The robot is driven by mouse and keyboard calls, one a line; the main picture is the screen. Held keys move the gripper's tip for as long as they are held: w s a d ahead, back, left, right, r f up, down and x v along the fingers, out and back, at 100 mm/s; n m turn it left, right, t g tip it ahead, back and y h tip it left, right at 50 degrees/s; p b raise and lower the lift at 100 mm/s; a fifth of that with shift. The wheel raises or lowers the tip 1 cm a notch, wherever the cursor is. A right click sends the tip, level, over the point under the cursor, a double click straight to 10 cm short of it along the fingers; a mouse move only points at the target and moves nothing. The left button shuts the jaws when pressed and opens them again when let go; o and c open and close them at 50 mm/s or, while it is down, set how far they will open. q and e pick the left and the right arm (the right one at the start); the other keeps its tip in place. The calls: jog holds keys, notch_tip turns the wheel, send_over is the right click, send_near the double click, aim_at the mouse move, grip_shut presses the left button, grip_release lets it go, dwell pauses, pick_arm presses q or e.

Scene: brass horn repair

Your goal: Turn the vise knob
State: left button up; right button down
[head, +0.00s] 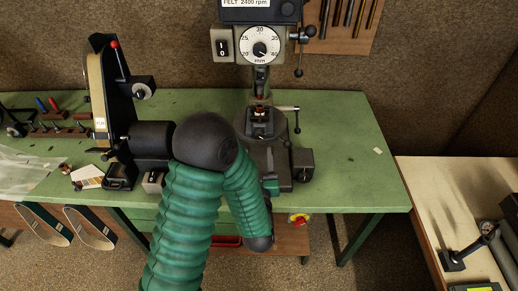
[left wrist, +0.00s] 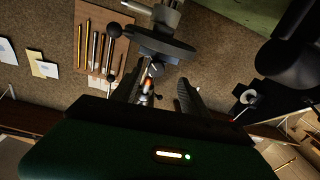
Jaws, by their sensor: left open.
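The drill press (head: 260,75) stands at the bench's back. A vise (head: 260,128) with a small orange-tipped piece (head: 260,111) sits below its spindle. A light bar handle (head: 285,108) sticks out right of the vise. I cannot tell for certain which part is the vise knob. My left gripper (head: 264,150) is just in front of the vise, partly hidden among dark parts. In the left wrist view its two fingers (left wrist: 156,88) are spread, with an orange-tipped metal part (left wrist: 147,86) seen between them. Contact cannot be told. My right gripper is not in view.
A belt grinder (head: 98,90) with a dark motor stands left of my arm. The green bench (head: 350,140) is mostly clear on the right. A tool board (head: 345,22) hangs on the wall. A pale table (head: 450,190) stands at right.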

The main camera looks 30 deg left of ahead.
aim_at(259, 137)
pick_arm(q)
jog(key=w+a, duration=0.1)
jog(key=w+a+p, duration=0.1)
jog(key=shift+w+a+r, duration=0.4)
jog(key=w+p, duration=0.1)
jog(key=w, duration=0.2)
jog(key=shift+w, duration=0.15)
jog(key=shift+w+d+f, duration=0.1)
jog(key=shift+w+d, duration=0.05)
jog(key=shift+d, duration=0.05)
jog(key=shift+a, duration=0.35)
jog(key=shift+c, duration=0.9)
jog(key=shift+a+f, duration=0.1)
jog(key=shift+a, duration=0.3)
jog(key=c, duration=0.5)
jog(key=shift+c, duration=1)
jog(key=shift+d, duration=0.3)
grip_shut()
jog(key=shift+f+b, duration=0.15)
jog(key=shift+b, duration=0.3)
jog(key=shift+a+m, duration=0.1)
jog(key=shift+m, duration=0.2)
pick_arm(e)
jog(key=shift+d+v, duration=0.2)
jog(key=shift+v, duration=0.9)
